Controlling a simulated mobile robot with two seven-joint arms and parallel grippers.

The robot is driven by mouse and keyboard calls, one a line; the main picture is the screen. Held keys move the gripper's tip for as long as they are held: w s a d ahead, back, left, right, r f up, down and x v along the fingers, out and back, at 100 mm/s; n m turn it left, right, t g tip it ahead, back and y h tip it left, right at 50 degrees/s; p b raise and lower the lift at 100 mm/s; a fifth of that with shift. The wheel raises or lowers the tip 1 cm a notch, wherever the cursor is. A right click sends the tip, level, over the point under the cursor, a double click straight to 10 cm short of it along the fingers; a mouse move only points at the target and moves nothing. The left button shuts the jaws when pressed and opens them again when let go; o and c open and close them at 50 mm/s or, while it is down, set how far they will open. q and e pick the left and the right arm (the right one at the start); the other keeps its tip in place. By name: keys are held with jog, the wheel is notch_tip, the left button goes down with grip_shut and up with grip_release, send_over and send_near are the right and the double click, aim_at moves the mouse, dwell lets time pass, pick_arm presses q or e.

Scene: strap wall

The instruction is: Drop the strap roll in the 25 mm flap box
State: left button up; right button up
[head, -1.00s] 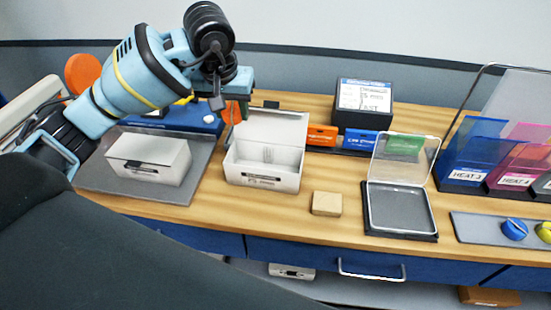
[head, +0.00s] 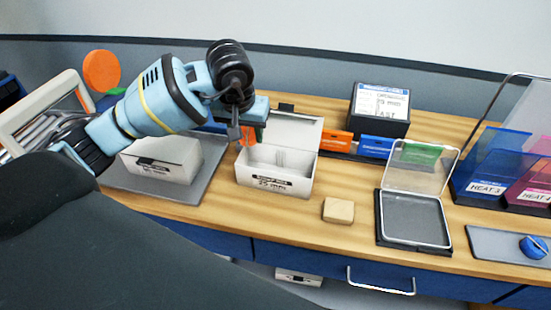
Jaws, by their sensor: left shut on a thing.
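The 25 mm flap box (head: 272,185) is white, stands on the wooden counter left of centre, and its lid (head: 290,130) is raised open at the back. Its label reads 25 mm, and pale upright lines show inside it. My left gripper (head: 247,136) reaches in from the left, tilted downward, over the box's back left corner. It is shut on a small orange thing, which I take to be the strap roll (head: 251,134); the fingers mostly hide it. I cannot tell if it touches the box. My right gripper is not in view.
A closed white box (head: 160,162) stands on a grey mat (head: 205,165) at left. A tan block (head: 339,211) and a clear-lidded tray (head: 416,219) lie to the right. Behind are orange (head: 336,139) and blue (head: 376,146) cards and a dark box (head: 380,110).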

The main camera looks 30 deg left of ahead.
pick_arm(q)
jog(key=o, duration=1)
jog(key=shift+o, duration=0.2)
jog(key=shift+r, duration=0.15)
jog(key=v, duration=0.7)
jog(key=shift+r, duration=0.3)
jog(key=shift+s+f, duration=0.1)
jog(key=shift+s, duration=0.05)
